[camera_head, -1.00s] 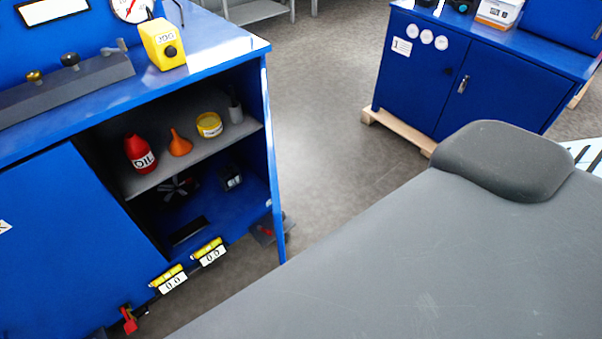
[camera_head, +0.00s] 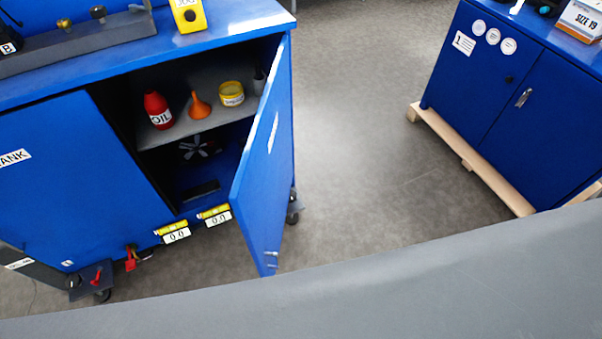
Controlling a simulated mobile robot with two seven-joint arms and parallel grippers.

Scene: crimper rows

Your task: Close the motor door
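The blue motor door (camera_head: 266,160) hangs open on the right side of the blue cabinet (camera_head: 60,170). It stands swung outward, with a small metal latch (camera_head: 270,261) near its lower free edge. Through the opening I see a grey shelf (camera_head: 190,133) with a red oil bottle (camera_head: 157,111), an orange funnel (camera_head: 199,106) and a yellow tin (camera_head: 231,94). A small fan (camera_head: 197,149) is in the compartment below. Neither of my grippers is in view.
Two yellow-topped counters (camera_head: 173,233) sit along the cabinet's lower front. A red-handled part (camera_head: 130,258) and casters are low down. Another blue cabinet (camera_head: 510,100) stands on a wooden pallet (camera_head: 470,162) at right. Grey floor (camera_head: 370,130) between is clear.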

